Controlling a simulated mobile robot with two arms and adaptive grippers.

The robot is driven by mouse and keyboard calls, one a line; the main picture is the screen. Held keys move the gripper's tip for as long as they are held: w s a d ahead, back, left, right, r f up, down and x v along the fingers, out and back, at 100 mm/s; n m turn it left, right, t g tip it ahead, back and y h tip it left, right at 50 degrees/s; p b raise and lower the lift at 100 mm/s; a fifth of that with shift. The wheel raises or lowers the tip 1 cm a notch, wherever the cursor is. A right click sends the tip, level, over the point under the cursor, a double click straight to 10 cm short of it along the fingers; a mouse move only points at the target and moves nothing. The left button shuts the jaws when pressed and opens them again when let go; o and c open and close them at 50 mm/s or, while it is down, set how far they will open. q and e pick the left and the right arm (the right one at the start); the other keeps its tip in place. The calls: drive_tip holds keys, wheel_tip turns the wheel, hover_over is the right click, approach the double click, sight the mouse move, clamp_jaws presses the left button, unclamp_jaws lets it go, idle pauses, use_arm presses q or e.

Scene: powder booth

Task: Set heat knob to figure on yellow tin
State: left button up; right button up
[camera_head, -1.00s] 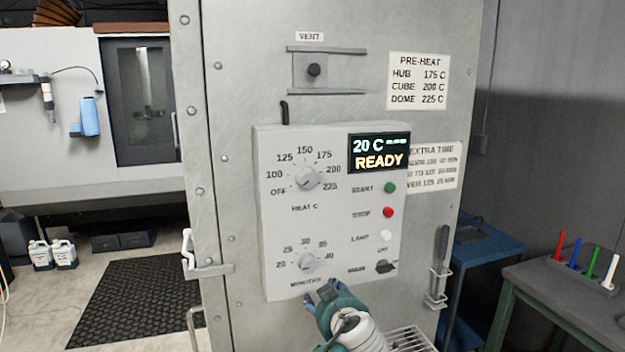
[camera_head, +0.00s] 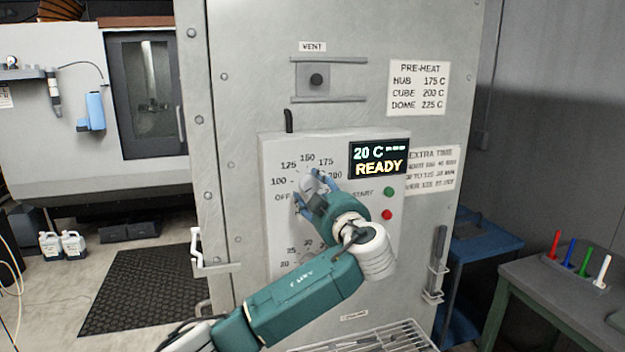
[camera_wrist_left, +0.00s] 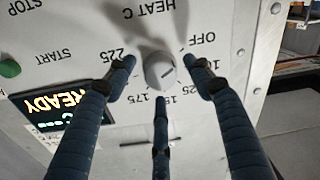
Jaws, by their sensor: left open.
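The heat knob (camera_wrist_left: 161,71) is a round light dial on the control panel (camera_head: 278,155), ringed by figures from OFF to 225. In the left wrist view it sits between the blue fingers of my left gripper (camera_wrist_left: 160,78), which look open around it with gaps. In the head view my left gripper (camera_head: 318,188) is in front of the heat dial and hides most of it. I cannot tell which figure the knob points to. The panel display (camera_head: 379,159) reads 20 C and READY. No yellow tin is in view. My right gripper is not in view.
A green button (camera_head: 389,191) and a red button (camera_head: 387,214) sit right of my gripper. A wire rack (camera_head: 385,338) juts out below. A vent slide (camera_head: 316,80) is above.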

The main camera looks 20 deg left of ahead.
use_arm(q)
drive_tip(key=shift+x, duration=1.1)
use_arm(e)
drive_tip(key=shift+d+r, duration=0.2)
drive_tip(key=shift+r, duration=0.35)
